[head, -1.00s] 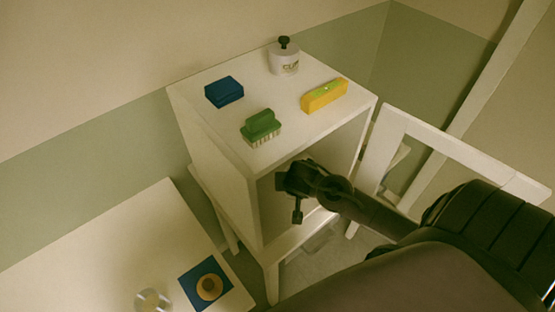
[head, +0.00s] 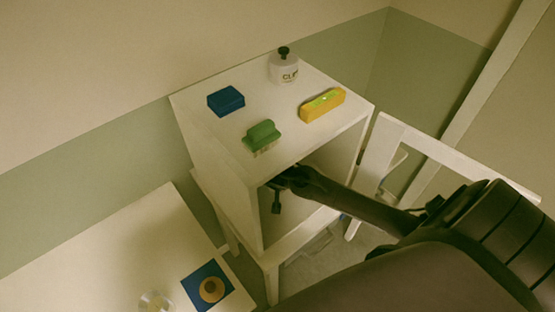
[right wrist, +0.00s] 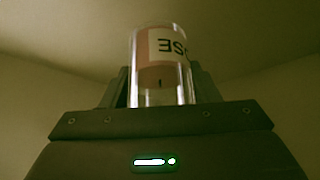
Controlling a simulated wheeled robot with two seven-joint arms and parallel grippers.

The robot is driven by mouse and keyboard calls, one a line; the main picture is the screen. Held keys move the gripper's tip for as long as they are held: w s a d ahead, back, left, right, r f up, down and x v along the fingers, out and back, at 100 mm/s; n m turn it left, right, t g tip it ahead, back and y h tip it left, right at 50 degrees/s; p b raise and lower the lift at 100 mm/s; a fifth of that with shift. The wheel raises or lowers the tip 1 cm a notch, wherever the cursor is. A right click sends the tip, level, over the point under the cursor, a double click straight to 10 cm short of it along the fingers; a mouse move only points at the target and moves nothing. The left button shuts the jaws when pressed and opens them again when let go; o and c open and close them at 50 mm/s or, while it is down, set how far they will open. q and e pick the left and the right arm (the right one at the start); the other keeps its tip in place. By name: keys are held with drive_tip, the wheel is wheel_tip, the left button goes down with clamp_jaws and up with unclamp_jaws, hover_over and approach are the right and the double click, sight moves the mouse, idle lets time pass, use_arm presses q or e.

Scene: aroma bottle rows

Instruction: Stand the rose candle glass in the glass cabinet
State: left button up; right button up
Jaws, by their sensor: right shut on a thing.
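The rose candle glass (right wrist: 160,50) is a clear cylinder with a pinkish fill and a pale label whose letters appear upside down in the right wrist view. My right gripper (right wrist: 160,92) is shut on it, a finger on each side. In the head view my right gripper (head: 280,182) is inside the open front of the white cabinet (head: 222,165), under its top board. The glass is hidden there, so I cannot tell whether it touches the cabinet floor. My left gripper is not in view.
On the cabinet top are a blue box (head: 226,101), a green brush (head: 262,136), a yellow box (head: 322,105) and a white bottle with a dark cap (head: 284,67). A white table (head: 120,245) at lower left holds a clear glass (head: 156,302) and a blue square (head: 193,291) with a round brown thing.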

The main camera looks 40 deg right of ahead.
drive_tip(key=shift+f, duration=0.15)
drive_tip(key=o, duration=1.1)
drive_tip(key=shift+o, duration=0.2)
drive_tip(key=v, duration=0.8)
drive_tip(key=shift+b, duration=0.45)
drive_tip(key=shift+w, duration=0.1)
